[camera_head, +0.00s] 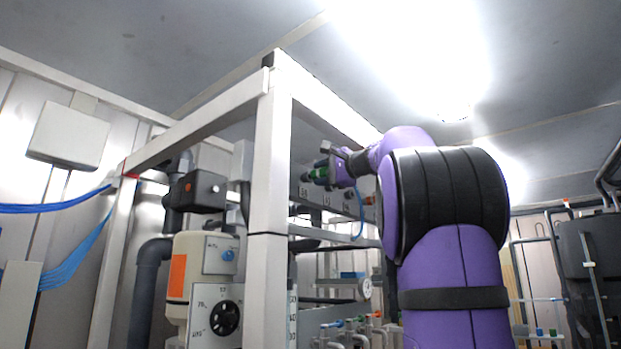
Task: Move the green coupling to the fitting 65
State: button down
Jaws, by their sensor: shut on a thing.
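The green coupling (320,173) is small in the head view, up near the top rail of the white frame. My gripper (334,168) is at the end of my purple arm and is shut on the green coupling. My gripper is in front of a grey panel (352,204) with a row of small numbered labels. The numbers are too small to read with certainty, so I cannot tell which fitting is 65. I cannot tell whether the coupling touches a fitting. My arm hides the right part of the panel.
A white frame post (270,190) stands close left of my gripper, with a rail above. A cream dosing unit (208,270) and dark pipes stand at left. A gauge (366,288) and small valves sit lower down. Blue cables (60,208) hang at far left.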

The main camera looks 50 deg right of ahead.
jog(key=shift+s+d, duration=0.15)
jog(key=shift+s, duration=2.2)
